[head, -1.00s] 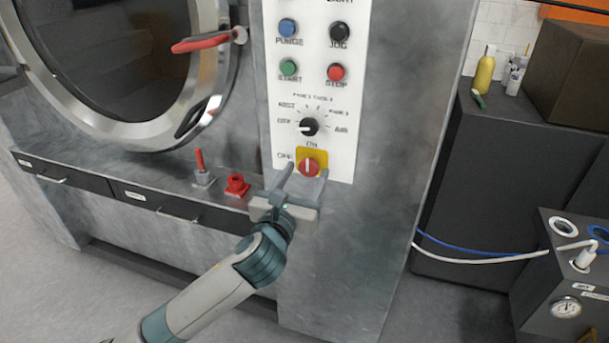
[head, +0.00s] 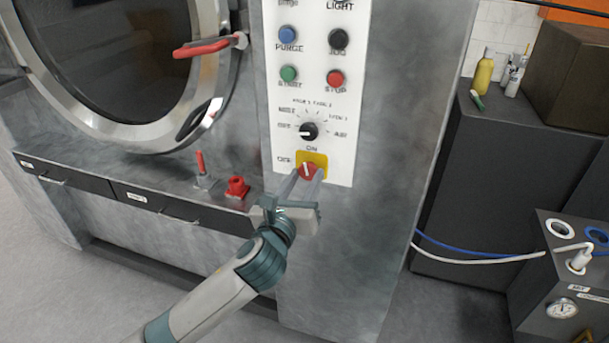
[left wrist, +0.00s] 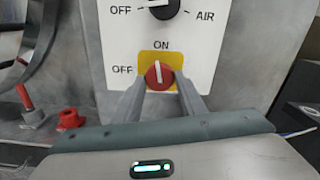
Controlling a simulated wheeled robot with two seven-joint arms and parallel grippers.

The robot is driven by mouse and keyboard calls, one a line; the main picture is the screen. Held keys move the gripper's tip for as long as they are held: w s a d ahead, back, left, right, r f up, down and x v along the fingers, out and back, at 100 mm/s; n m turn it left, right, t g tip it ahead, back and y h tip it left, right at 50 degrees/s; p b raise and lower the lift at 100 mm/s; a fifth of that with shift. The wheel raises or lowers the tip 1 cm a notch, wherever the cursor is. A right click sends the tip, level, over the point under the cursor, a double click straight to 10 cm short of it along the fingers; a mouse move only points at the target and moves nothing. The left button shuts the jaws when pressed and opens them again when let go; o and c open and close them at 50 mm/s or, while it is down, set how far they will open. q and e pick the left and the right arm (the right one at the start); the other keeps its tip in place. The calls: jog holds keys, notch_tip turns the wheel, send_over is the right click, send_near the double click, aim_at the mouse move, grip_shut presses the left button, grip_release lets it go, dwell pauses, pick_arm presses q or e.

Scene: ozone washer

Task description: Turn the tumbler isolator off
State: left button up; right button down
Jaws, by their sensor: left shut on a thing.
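The tumbler isolator is a red rotary knob (head: 307,170) on a yellow plate (head: 318,160) at the bottom of the white control panel. It also shows in the left wrist view (left wrist: 159,75), where its white mark points up, close to the ON label and tilted slightly toward OFF. My left gripper (head: 306,178) reaches the knob from below, with a finger on either side. In the left wrist view the left gripper (left wrist: 160,88) is shut on the knob. My right gripper is not in view.
A black selector knob (head: 309,131) sits just above, with push buttons such as the red STOP button (head: 335,78) higher up. A red lever (head: 200,162) and a red fitting (head: 236,187) stand on the ledge to the left. The round door (head: 211,75) is at upper left.

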pick_arm(q)
jog(key=n+p, duration=0.2)
jog(key=n, duration=0.1)
jog(key=shift+r+n, duration=0.1)
jog(key=shift+n, duration=0.2)
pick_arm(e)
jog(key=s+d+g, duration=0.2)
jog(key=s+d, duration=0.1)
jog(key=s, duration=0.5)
pick_arm(q)
jog(key=shift+d+n+p, duration=0.1)
jog(key=shift+n+p, duration=0.5)
jog(key=shift+n, duration=0.3)
jog(key=n+p, duration=0.1)
jog(key=n, duration=0.3)
jog(key=shift+p, duration=0.4)
jog(key=n+p, duration=0.1)
jog(key=n, duration=0.5)
jog(key=shift+p, duration=0.4)
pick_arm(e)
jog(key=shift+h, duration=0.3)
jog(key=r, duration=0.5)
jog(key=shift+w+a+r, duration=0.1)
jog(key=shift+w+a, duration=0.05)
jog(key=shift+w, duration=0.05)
pick_arm(q)
jog(key=o, duration=1)
jog(key=shift+s, duration=0.1)
